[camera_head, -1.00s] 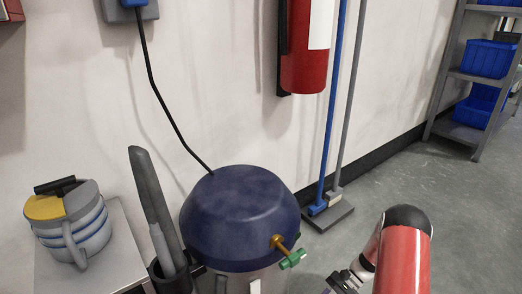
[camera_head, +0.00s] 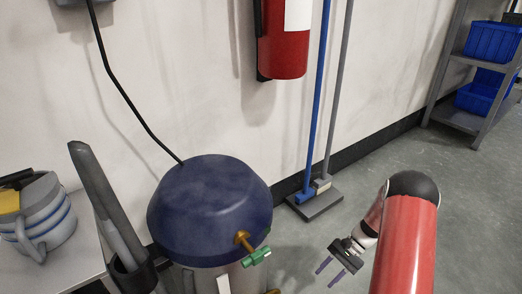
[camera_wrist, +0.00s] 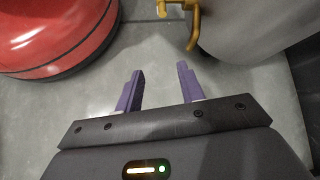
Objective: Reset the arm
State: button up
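My gripper (camera_head: 332,270) hangs low at the lower right of the head view, at the end of my red arm. Its two purple fingers are apart with nothing between them. In the wrist view my gripper (camera_wrist: 158,85) points down at bare grey floor, fingers spread and empty. The gripper is to the right of the blue-domed machine (camera_head: 210,205) and apart from it.
The machine has a green-handled brass valve (camera_head: 256,256). A grey table (camera_head: 75,250) with a grey jug (camera_head: 42,215) stands left. A fire extinguisher (camera_head: 284,45) hangs on the wall. A broom and mop (camera_head: 315,200) lean beside it. Shelves with blue bins (camera_head: 490,42) stand right.

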jog(key=s+a+r+n+t+h+p, duration=0.1)
jog(key=a+r+n+t+h+p, duration=0.1)
jog(key=r, duration=1.1)
jog(key=s+a+r+n+t+h+p, duration=0.1)
jog(key=s+r+n+h, duration=0.15)
jog(key=r, duration=1.05)
jog(key=s+a+r+n+t+h+p, duration=0.1)
jog(key=s+r+n+t+h+p, duration=0.1)
jog(key=s+r, duration=0.6)
jog(key=s+a+r+n+t+h+p, duration=0.2)
jog(key=s+r+t, duration=0.3)
jog(key=r, duration=0.5)
jog(key=shift+s+t+p, duration=0.3)
jog(key=shift+s+p, duration=0.05)
jog(key=shift+s, duration=1.05)
